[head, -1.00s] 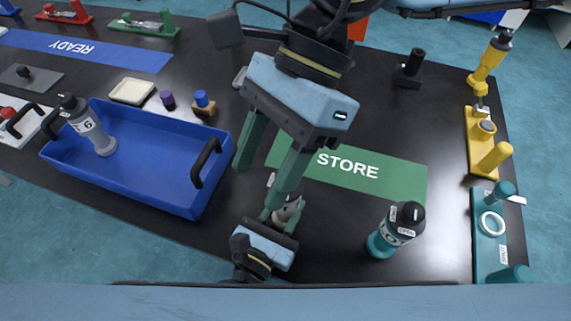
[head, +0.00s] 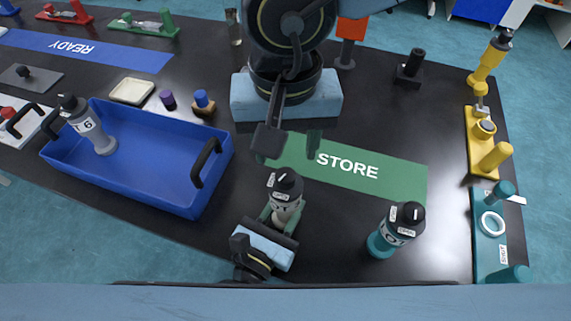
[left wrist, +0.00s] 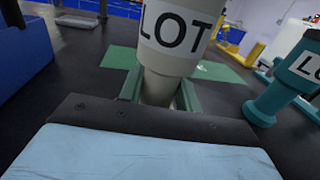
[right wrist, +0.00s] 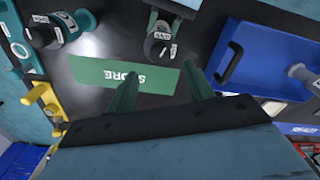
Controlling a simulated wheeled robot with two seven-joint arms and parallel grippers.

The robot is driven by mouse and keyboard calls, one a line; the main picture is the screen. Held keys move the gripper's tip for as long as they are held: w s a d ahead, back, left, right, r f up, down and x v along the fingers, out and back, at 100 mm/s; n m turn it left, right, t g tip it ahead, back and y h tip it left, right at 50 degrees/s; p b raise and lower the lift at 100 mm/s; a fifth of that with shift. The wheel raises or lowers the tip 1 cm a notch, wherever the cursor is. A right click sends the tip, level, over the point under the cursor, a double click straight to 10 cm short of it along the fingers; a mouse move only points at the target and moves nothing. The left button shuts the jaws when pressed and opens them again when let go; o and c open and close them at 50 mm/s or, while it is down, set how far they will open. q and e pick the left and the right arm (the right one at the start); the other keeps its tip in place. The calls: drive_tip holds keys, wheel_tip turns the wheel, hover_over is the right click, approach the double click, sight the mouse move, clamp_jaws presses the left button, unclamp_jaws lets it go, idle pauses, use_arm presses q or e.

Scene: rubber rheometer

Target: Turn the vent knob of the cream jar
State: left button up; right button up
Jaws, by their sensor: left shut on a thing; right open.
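The cream jar (head: 284,206) stands at the near edge of the table, with a dark cap and vent knob (head: 284,181) on top bearing a white mark. My left gripper (head: 277,222) is shut around its lower body; the left wrist view shows the jar's cream body (left wrist: 172,55) with "LOT" between the fingers. My right gripper (head: 292,148) is open and empty, beyond the jar over the green STORE mat (head: 372,172). In the right wrist view the dark knob (right wrist: 160,43) shows past the open fingers (right wrist: 160,88), apart from them.
A teal jar (head: 396,230) with a dark cap stands to the right of the cream jar. A blue tray (head: 150,178) holding a grey jar (head: 92,125) is on the left. Yellow (head: 480,142) and teal (head: 488,245) fixtures line the right edge. The STORE mat is bare.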

sight(286, 174)
wheel_tip(286, 174, down, 6)
drive_tip(key=shift+f, duration=0.1)
drive_tip(key=shift+c, duration=0.3)
drive_tip(key=c, duration=0.9)
